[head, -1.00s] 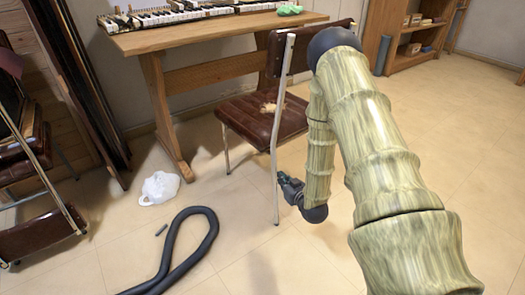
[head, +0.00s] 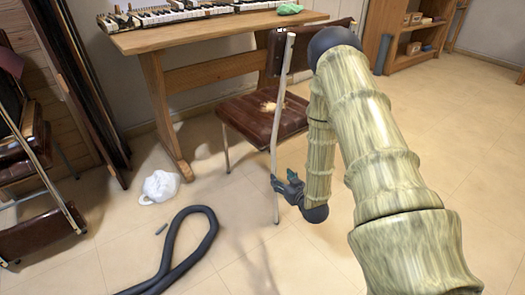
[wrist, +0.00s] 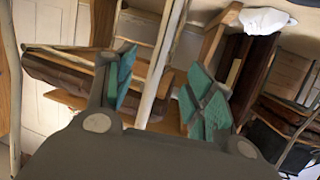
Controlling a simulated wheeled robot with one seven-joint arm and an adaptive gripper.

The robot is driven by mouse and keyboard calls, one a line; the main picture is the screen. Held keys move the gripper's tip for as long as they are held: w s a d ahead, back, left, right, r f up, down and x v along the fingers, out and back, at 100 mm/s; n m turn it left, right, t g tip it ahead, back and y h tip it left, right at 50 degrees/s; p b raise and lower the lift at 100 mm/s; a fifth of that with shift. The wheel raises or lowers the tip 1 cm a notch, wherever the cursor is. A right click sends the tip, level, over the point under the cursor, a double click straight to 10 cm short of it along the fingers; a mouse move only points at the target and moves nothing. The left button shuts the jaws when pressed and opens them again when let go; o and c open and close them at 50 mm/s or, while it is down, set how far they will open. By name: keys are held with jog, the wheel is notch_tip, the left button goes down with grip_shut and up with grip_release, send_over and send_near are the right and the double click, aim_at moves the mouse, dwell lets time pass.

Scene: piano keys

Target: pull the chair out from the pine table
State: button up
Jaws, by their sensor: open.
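The chair (head: 262,121), with a dark brown padded seat, a brown backrest and pale metal legs, stands partly under the front of the pine table (head: 205,37). My gripper (head: 283,181) is open at the chair's near front-facing metal upright (head: 278,140), low down, just right of it in the head view. In the wrist view, my gripper (wrist: 163,88) has its green-padded fingers apart, with the pale upright (wrist: 162,60) showing between them. I cannot tell whether either finger touches it. My arm hides part of the backrest and the chair's right side.
Stacked folding chairs (head: 35,160) stand at the far left. Piano keys (head: 165,15) lie on the table. Floor at the right is clear.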

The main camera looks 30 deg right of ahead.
jog(key=s+a+p, duration=0.1)
jog(key=s+p, duration=0.1)
jog(key=s, duration=0.7)
jog(key=shift+s+a+p, duration=0.15)
jog(key=shift+s+p, duration=0.2)
jog(key=shift+p, duration=0.05)
dwell(0.5)
jog(key=s+a+f+g+y, duration=0.1)
jog(key=s+a+f+g, duration=0.3)
jog(key=a+f, duration=0.4)
jog(key=s+a+f+n+g, duration=0.1)
jog(key=s+a+f+g, duration=0.2)
jog(key=s+a+g, duration=0.55)
jog(key=s+a+f+g, duration=0.25)
jog(key=s+a, duration=0.65)
jog(key=s, duration=0.8)
notch_tip(320, 180, up, 37)
jog(key=p, duration=3.6)
jog(key=shift+w+d+y+p, duration=0.35)
jog(key=shift+w+y+p, duration=0.05)
jog(key=shift+c, duration=0.8)
jog(key=shift+c, duration=0.4)
